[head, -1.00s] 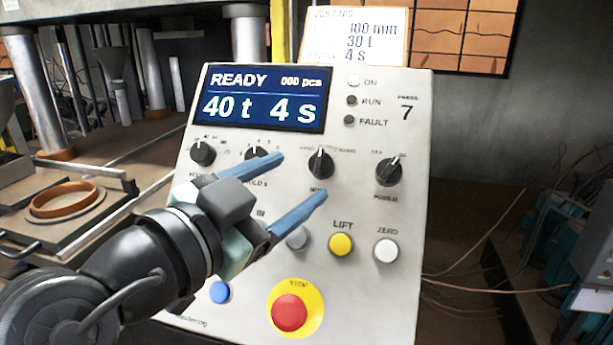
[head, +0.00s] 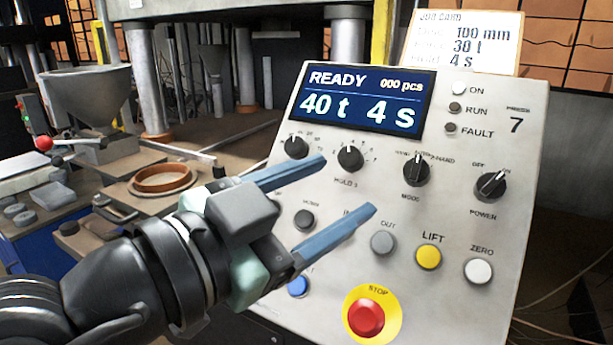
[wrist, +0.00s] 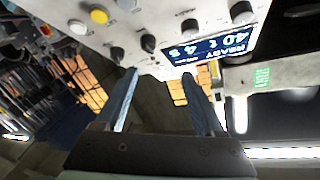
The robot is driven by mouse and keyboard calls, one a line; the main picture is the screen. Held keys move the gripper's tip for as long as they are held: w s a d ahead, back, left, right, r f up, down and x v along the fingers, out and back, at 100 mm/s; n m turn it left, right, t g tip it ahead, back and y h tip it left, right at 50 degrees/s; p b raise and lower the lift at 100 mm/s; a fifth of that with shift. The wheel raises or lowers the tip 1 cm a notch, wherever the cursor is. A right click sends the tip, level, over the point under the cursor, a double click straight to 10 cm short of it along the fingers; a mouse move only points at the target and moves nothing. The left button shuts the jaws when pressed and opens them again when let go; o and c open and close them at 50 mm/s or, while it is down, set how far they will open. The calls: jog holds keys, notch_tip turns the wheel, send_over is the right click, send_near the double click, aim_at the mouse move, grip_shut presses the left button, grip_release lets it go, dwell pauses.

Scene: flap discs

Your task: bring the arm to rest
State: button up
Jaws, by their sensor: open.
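My gripper (head: 349,202) is open and empty, with two blue fingers spread apart. In the head view it is in front of the left part of the press control panel (head: 455,215), fingers pointing up and right. It covers some of the lower left labels and buttons. Whether the fingertips touch the panel I cannot tell. The panel's screen (head: 361,98) reads READY, 000 pcs, 40 t, 4 s. In the wrist view the open fingers (wrist: 157,72) point toward the panel, which appears upside down with its screen (wrist: 222,43) at upper right.
The panel carries several black knobs, a yellow LIFT button (head: 428,256), a white ZERO button (head: 478,271) and a red STOP button (head: 366,318). A job card (head: 463,42) stands behind it, showing 100 mm, 30 t, 4 s. A hopper (head: 88,98) and a brown ring (head: 163,180) are at left.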

notch_tip(320, 180, up, 14)
jog(key=w+a+n+t+y+p, duration=0.2)
jog(key=n+t+y+p, duration=0.35)
jog(key=n+t, duration=0.35)
jog(key=s+a+r+n+t+y+p, duration=0.2)
jog(key=s+r+n+t+y, duration=0.4)
jog(key=r, duration=0.5)
jog(key=shift+s+a+t+y, duration=0.25)
jog(key=shift+s+t+y, duration=0.05)
jog(key=shift+s+y, duration=0.65)
